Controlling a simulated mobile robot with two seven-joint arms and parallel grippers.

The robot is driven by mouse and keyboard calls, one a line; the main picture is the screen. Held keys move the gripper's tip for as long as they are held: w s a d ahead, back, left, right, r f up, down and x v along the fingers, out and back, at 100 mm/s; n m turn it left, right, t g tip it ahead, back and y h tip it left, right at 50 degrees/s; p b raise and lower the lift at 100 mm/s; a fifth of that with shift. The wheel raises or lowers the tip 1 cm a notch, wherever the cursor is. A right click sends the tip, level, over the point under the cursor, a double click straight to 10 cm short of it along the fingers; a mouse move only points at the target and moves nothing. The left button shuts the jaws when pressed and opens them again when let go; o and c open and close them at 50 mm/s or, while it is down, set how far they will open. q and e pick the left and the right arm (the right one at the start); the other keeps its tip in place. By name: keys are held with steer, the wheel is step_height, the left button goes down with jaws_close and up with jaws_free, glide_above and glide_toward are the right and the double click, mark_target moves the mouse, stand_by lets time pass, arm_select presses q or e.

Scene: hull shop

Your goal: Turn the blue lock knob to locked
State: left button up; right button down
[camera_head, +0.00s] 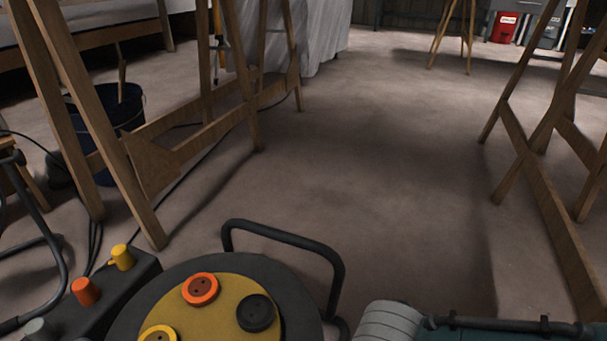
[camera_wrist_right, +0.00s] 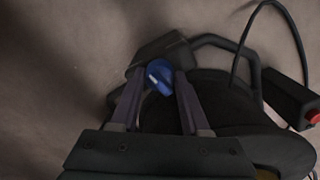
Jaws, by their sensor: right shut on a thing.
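The blue lock knob (camera_wrist_right: 159,70) shows in the right wrist view, on or beside a dark box-shaped housing. A small pale mark shows on it. My right gripper (camera_wrist_right: 157,79) has one finger on each side of the knob and is shut on it. The fingertips hide its sides. The knob's lock markings cannot be read. The blue knob does not show in the head view, and neither gripper shows there.
In the head view, a machine with a yellow top plate (camera_head: 225,277), round sockets and a black tube handle (camera_head: 290,238) is close in front. Wooden trestles (camera_head: 130,150) stand left and right. A dark bucket (camera_head: 122,110) is at left. Open floor (camera_head: 380,180) lies between.

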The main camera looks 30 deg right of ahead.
steer(key=m+p, duration=0.1)
steer(key=m, duration=0.1)
steer(key=shift+r+m, duration=0.1)
steer(key=shift+m, duration=0.3)
steer(key=m+p, duration=0.1)
steer(key=m, duration=0.1)
steer(key=shift+m, duration=0.4)
steer(key=m, duration=0.3)
steer(key=shift+p, duration=0.35)
steer(key=shift+m, duration=1.3)
steer(key=shift+c, duration=1.9)
jaws_free()
